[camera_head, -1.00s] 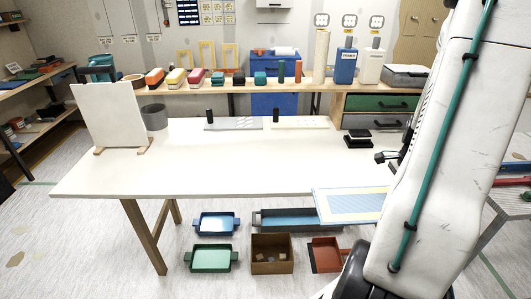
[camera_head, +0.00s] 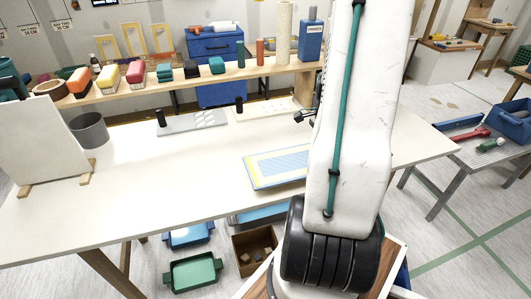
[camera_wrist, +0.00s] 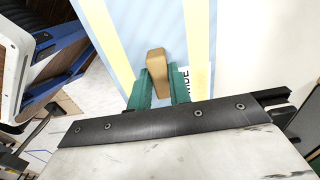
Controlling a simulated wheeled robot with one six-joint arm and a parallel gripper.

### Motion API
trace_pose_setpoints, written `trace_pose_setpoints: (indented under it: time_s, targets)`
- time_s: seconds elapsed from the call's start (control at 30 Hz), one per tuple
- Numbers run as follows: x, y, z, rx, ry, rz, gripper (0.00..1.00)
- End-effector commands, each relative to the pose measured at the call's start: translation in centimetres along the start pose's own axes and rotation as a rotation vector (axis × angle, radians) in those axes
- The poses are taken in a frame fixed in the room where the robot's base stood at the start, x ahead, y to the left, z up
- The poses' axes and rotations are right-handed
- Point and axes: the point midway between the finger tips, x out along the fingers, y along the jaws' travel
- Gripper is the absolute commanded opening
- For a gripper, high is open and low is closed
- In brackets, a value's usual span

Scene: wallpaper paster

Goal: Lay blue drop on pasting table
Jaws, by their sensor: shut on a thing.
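The blue drop (camera_head: 277,167) is a flat pale-blue sheet with yellow bands and a darker blue edge. In the head view it is over the front middle of the white pasting table (camera_head: 160,195); I cannot tell whether it touches the top. My arm hides its right part. In the wrist view the drop (camera_wrist: 140,25) fills the top middle. My gripper (camera_wrist: 160,78) has green fingers closed on a tan block-like grip (camera_wrist: 156,62) at the drop. The gripper itself is hidden behind my arm in the head view.
A white upright board (camera_head: 38,140) and a grey bucket (camera_head: 89,130) stand at the table's left. Grey (camera_head: 190,121) and white (camera_head: 268,108) plates with black handles lie along the back. The left middle of the table is clear. A tool bench (camera_head: 470,150) stands at right.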

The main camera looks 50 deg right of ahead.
Motion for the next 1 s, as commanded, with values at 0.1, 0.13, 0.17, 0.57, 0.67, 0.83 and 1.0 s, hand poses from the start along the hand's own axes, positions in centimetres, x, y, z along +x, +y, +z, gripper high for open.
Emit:
trace_pose_setpoints:
  time_s: [0.1,0.13,0.17,0.57,0.67,0.83,1.0]
  targets:
    - [0.3,-1.4,3.2,-0.008,0.0,-0.001,0.0]
    - [0.4,-1.8,3.9,-0.007,0.0,-0.001,0.0]
    - [0.5,-2.0,4.7,-0.008,0.0,-0.001,0.0]
    - [1.1,-4.6,10.7,-0.001,0.0,0.0,0.0]
    - [1.1,-4.9,11.3,-0.003,0.0,-0.001,0.0]
    - [3.6,-4.9,11.5,0.0,0.0,0.003,0.0]
    - [4.7,-5.0,11.5,0.0,0.0,-0.001,0.0]
